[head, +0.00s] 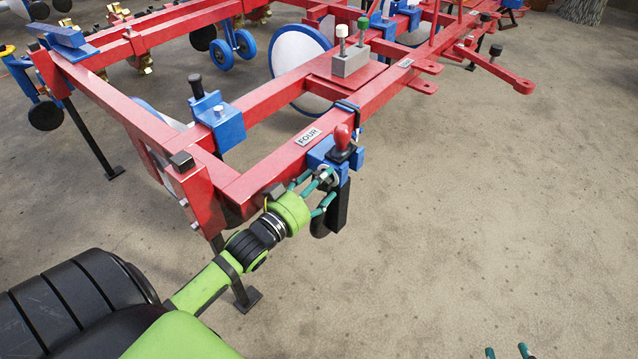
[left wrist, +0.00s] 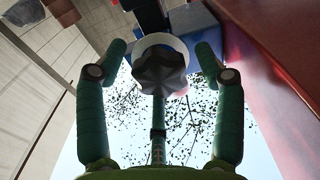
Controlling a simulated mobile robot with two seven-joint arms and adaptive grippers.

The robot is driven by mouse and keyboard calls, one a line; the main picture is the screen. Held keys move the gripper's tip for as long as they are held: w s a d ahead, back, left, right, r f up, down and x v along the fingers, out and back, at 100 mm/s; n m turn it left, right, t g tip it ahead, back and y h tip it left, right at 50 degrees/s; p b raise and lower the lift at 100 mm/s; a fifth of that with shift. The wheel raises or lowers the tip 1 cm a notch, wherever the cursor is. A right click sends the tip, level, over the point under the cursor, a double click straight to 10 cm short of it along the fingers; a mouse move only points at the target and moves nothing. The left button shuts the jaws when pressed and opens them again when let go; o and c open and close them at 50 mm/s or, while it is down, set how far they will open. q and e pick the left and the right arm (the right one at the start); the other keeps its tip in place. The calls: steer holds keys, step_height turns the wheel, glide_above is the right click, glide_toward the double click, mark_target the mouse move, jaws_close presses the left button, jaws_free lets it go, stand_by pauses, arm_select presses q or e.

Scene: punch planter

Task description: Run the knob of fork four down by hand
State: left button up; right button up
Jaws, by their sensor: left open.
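The FOUR label (head: 310,136) is on the red beam, and a blue bracket (head: 320,153) is clamped beside it. In the left wrist view, a dark lobed knob (left wrist: 160,74) with a pale ring behind it sits between my left gripper's fingertips (left wrist: 162,55). The fingers stand apart on both sides of the knob, with gaps visible. In the head view, my left gripper (head: 322,190) is under the bracket, its teal fingers around the knob area; the knob is mostly hidden there. Two teal fingertips of my right gripper (head: 507,352) show at the bottom edge.
A red-topped lever (head: 341,136) stands on the bracket, with a black leg (head: 338,208) below it. Another blue bracket (head: 218,115) is on the beam to the left. A grey box (head: 350,62) with two pegs sits further back. The floor at right is clear.

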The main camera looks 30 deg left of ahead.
arm_select(q)
steer(key=c, duration=1.2)
steer(key=shift+o, duration=0.2)
steer(key=m+p, duration=0.2)
steer(key=p, duration=0.1)
steer(key=shift+r, duration=0.3)
steer(key=shift+f+m+p, duration=0.25)
steer(key=shift+m+p, duration=0.3)
steer(key=shift+m, duration=0.25)
arm_select(e)
steer(key=s+d+f+g+h, duration=0.1)
steer(key=s+d+f+g, duration=0.3)
steer(key=s+f+g, duration=0.3)
step_height(320, 180, down, 4)
steer(key=s, duration=0.2)
steer(key=shift+s+f+m+h, duration=0.25)
steer(key=shift+s+m+h, duration=0.15)
arm_select(q)
steer(key=o, duration=1.2)
steer(key=shift+c, duration=0.2)
arm_select(e)
steer(key=shift+d, duration=0.1)
arm_select(q)
steer(key=shift+s, duration=0.1)
steer(key=s+a, duration=0.1)
steer(key=s, duration=1)
steer(key=shift+s, duration=0.35)
